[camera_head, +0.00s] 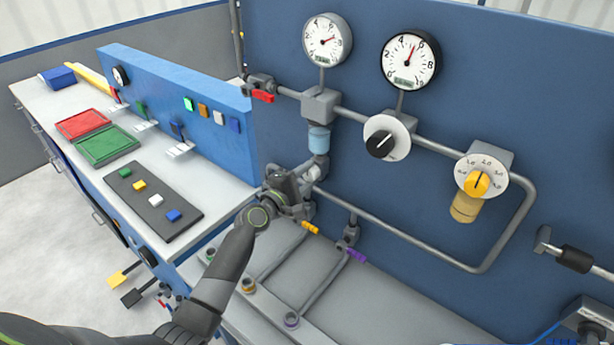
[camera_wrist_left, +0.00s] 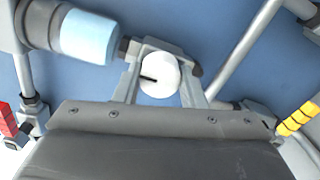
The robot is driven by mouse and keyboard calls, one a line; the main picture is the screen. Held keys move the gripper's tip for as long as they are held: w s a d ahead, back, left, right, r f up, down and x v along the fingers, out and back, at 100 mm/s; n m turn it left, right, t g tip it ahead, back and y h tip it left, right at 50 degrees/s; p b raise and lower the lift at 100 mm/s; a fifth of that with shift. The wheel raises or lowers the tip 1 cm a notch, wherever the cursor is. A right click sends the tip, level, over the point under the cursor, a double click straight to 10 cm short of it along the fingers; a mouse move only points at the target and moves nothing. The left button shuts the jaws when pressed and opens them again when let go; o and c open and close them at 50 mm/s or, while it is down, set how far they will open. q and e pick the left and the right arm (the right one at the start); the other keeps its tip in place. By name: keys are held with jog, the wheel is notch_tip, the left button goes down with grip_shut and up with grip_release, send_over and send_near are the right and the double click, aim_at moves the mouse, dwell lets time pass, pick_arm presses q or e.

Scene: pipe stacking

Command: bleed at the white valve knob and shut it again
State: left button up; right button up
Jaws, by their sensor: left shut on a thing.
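The white valve knob (camera_wrist_left: 158,77) shows in the left wrist view as a round white disc with a short dark mark pointing left. My left gripper (camera_wrist_left: 160,88) has one finger on each side of it and is shut on it. In the head view my left gripper (camera_head: 298,194) is at the lower pipework below the light blue cylinder (camera_head: 319,139), and it hides most of the knob. The light blue cylinder also shows at upper left in the left wrist view (camera_wrist_left: 88,36). My right gripper is not in view.
Above are two round gauges, left (camera_head: 327,40) and right (camera_head: 410,58). A black-and-white dial (camera_head: 387,138) and a yellow knob (camera_head: 477,184) sit on the pipe to the right. Red (camera_head: 263,96), orange (camera_head: 310,228) and purple (camera_head: 356,255) handles are nearby. A blue divider (camera_head: 180,90) stands left.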

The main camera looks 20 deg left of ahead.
pick_arm(q)
jog(key=o, duration=1)
jog(key=shift+s, duration=0.1)
jog(key=b+v, duration=0.2)
jog(key=v, duration=1.5)
jog(key=shift+s, duration=0.15)
jog(key=shift+a, duration=0.1)
